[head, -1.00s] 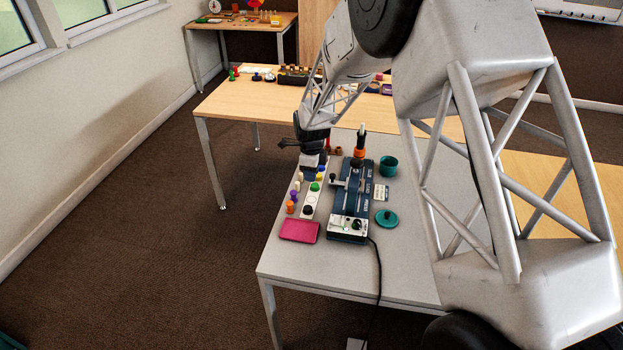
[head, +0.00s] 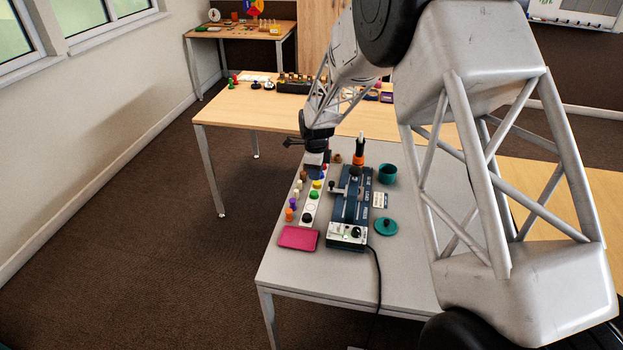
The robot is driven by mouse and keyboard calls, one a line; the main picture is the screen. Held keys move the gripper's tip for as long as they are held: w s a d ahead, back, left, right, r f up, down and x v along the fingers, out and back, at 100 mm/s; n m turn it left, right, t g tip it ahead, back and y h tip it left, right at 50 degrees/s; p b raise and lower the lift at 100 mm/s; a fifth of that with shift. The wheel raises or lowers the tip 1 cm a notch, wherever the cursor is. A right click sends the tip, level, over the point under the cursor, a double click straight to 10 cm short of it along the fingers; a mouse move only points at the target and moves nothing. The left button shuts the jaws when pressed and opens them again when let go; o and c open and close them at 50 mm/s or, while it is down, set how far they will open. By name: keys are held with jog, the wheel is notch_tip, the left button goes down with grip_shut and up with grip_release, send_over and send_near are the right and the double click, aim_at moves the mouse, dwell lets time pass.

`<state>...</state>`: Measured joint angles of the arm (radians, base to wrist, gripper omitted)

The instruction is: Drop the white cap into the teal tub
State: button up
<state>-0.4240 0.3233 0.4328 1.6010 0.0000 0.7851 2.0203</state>
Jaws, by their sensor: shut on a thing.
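The teal tub (head: 387,174) stands open at the top on the grey table, right of the dark blue machine. My gripper (head: 315,168) is above the far end of the white strip (head: 303,227), left of the machine and well left of the tub. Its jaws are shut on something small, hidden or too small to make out. I cannot clearly pick out the white cap in the head view. The strip holds coloured caps, with a black one (head: 308,217), a green one (head: 313,194) and a blue one (head: 318,175).
The dark blue machine (head: 351,198), with an upright orange and black tool (head: 359,152), stands between my gripper and the tub. A teal lid (head: 386,226) lies in front of the tub. A pink tray (head: 298,238) and small pegs (head: 290,215) are at the left.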

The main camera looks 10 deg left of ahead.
jog(key=shift+m, duration=0.3)
jog(key=w+d+r, duration=0.3)
jog(key=w+d, duration=0.1)
jog(key=w, duration=0.2)
jog(key=w+d+r, duration=0.3)
jog(key=w+d, duration=0.1)
jog(key=w, duration=0.3)
jog(key=w+d+r, duration=0.3)
jog(key=w, duration=0.3)
jog(key=shift+w+d, duration=0.35)
jog(key=shift+d, duration=0.05)
jog(key=s+d+f, duration=0.1)
jog(key=d+f, duration=0.8)
jog(key=d, duration=0.5)
jog(key=shift+s+d, duration=0.3)
jog(key=shift+s, duration=0.05)
jog(key=shift+f, duration=0.2)
jog(key=shift+f, duration=2.85)
jog(key=o, duration=1)
